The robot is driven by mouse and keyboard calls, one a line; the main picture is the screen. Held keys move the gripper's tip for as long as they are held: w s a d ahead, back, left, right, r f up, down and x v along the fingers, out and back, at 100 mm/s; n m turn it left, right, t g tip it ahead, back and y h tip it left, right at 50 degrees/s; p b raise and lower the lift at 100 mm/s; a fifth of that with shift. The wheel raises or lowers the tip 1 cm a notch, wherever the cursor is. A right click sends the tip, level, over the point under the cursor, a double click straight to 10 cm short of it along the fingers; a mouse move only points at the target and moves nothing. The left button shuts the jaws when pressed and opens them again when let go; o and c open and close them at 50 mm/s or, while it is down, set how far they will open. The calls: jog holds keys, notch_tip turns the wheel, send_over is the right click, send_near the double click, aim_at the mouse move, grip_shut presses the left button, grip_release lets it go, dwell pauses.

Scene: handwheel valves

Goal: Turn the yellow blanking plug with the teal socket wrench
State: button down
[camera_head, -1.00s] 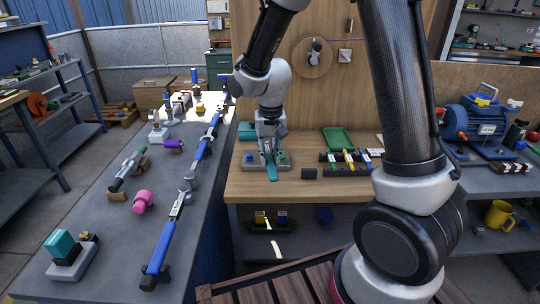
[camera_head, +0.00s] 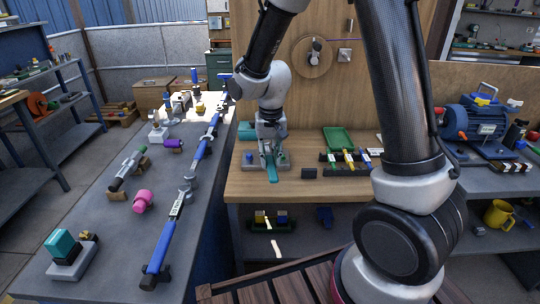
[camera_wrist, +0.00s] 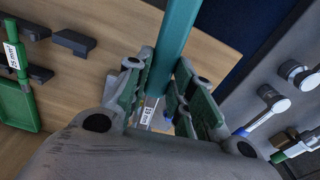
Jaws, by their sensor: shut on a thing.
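The teal socket wrench (camera_head: 271,165) is in my gripper (camera_head: 268,147), above the front part of the wooden bench. In the wrist view, its long teal bar (camera_wrist: 174,40) runs up between the two green-padded fingers of my gripper (camera_wrist: 160,95), which are shut on it. A small white size label (camera_wrist: 147,115) shows between the fingers. Below the gripper is a grey fixture (camera_head: 286,168) with a blue cap (camera_head: 249,156) at its left and a green cap (camera_head: 282,156) at its right. I cannot make out the yellow plug; the gripper and wrench cover the fixture's middle.
A dark rack with a yellow-handled tool (camera_head: 348,158) and a green tray (camera_head: 338,139) stand to the right on the bench. A small dark block (camera_head: 309,173) lies between.

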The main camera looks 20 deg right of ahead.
jog(key=shift+f, duration=0.7)
jog(key=shift+w+a+m, duration=0.3)
jog(key=shift+a+m, duration=0.5)
jog(key=shift+w+a+m, duration=0.3)
jog(key=shift+a+m, duration=0.5)
jog(key=c, duration=1.8)
grip_release()
grip_shut()
jog(key=shift+r, duration=0.1)
jog(key=shift+r, duration=0.15)
jog(key=shift+w+r+h, duration=0.1)
jog(key=shift+h, duration=0.2)
